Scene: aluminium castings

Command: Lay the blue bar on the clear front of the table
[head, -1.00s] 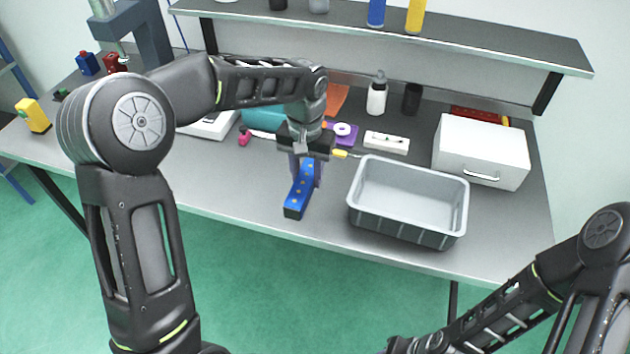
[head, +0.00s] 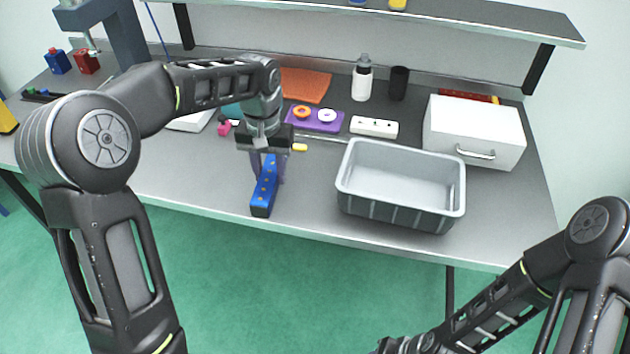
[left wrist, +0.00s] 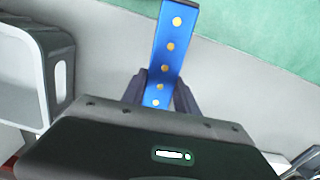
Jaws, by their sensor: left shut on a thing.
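The blue bar (head: 263,196) has a row of yellow dots along its top. My left gripper (head: 267,174) is shut on it, near its far end, over the front part of the grey table (head: 190,185). The bar points toward the front edge. In the left wrist view the bar (left wrist: 170,40) sticks out from between the two fingers (left wrist: 160,92). I cannot tell whether its underside touches the table. My right arm shows at the lower right, but its gripper's fingertips are not in view.
A grey bin (head: 400,211) stands to the right of the bar. Behind are a purple board (head: 315,126) with rings, a white power strip (head: 374,127), a white box (head: 473,135) and an orange mat (head: 306,86). The table front left of the bar is clear.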

